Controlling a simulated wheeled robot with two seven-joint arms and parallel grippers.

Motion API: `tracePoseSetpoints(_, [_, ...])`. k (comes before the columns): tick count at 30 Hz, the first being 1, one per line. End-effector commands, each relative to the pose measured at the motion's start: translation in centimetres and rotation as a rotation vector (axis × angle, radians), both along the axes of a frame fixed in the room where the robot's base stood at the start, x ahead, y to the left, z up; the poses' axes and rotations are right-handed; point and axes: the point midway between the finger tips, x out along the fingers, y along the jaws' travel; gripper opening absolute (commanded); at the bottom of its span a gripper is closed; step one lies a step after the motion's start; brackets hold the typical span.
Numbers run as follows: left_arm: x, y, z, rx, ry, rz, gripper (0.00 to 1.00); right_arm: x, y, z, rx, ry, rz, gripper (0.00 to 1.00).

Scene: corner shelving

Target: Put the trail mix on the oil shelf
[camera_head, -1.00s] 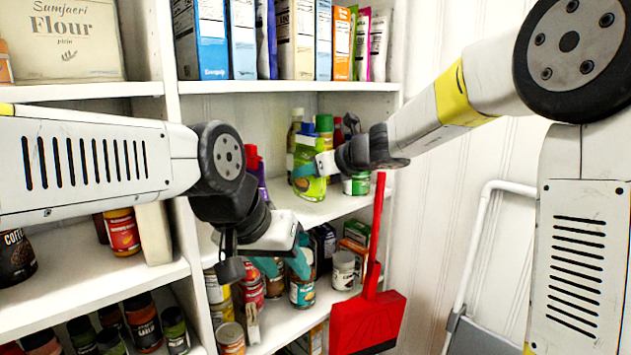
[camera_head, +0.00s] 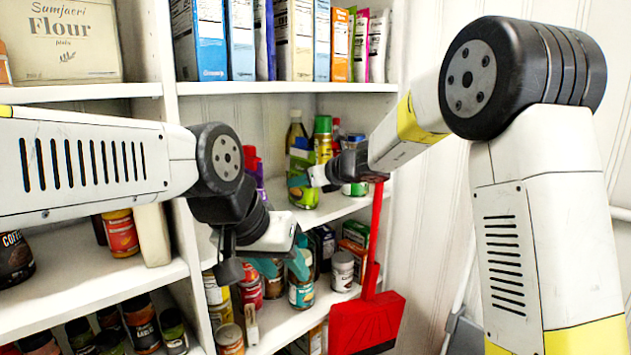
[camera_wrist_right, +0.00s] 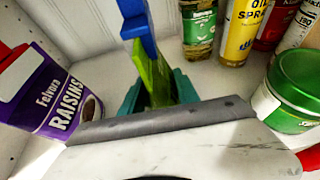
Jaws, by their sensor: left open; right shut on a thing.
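The trail mix is a green pouch with a blue top (camera_head: 303,192), upright at the middle corner shelf (camera_head: 335,206). My right gripper (camera_head: 305,181) is shut on it. In the right wrist view the pouch (camera_wrist_right: 150,72) stands between the teal fingertips (camera_wrist_right: 157,92). Its base is hidden there, and I cannot tell if it touches the shelf. An oil spray bottle (camera_wrist_right: 241,32) and a dark green-labelled bottle (camera_wrist_right: 198,28) stand behind it to the right. My left gripper (camera_head: 276,266) is open and empty, in front of the lower shelf.
A purple raisins container (camera_wrist_right: 58,108) stands left of the pouch, and a green-lidded jar (camera_wrist_right: 292,92) stands close on the right. Boxes (camera_head: 298,40) fill the shelf above. Cans and jars (camera_head: 301,290) crowd the shelf below. A red dustpan (camera_head: 368,322) hangs at the front right.

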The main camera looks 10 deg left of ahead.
Motion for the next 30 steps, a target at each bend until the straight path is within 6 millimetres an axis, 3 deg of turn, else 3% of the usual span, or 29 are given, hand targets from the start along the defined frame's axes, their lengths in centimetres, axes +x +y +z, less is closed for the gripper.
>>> tracePoseSetpoints(3, [0.0, 0.0, 0.0, 0.000, 0.000, 0.000, 0.43, 0.0, 0.0, -0.1, 0.001, 0.000, 0.000, 0.00])
tracePoseSetpoints(4, [0.0, 0.0, 0.0, 0.000, 0.000, 0.000, 0.43, 0.0, 0.0, -0.2, 0.001, 0.001, 0.000, 0.40])
tracePoseSetpoints(7, [0.0, 0.0, 0.0, 0.000, 0.000, 0.000, 0.43, 0.0, 0.0, -0.2, 0.000, 0.000, 0.000, 0.59])
tracePoseSetpoints(19, [0.0, 0.0, 0.0, 0.000, 0.000, 0.000, 0.43, -0.2, -0.3, 0.3, 0.001, -0.001, -0.001, 0.60])
tracePoseSetpoints(30, [0.0, 0.0, 0.0, 0.000, 0.000, 0.000, 0.43, -4.2, -5.5, 3.0, 0.002, -0.002, -0.002, 0.60])
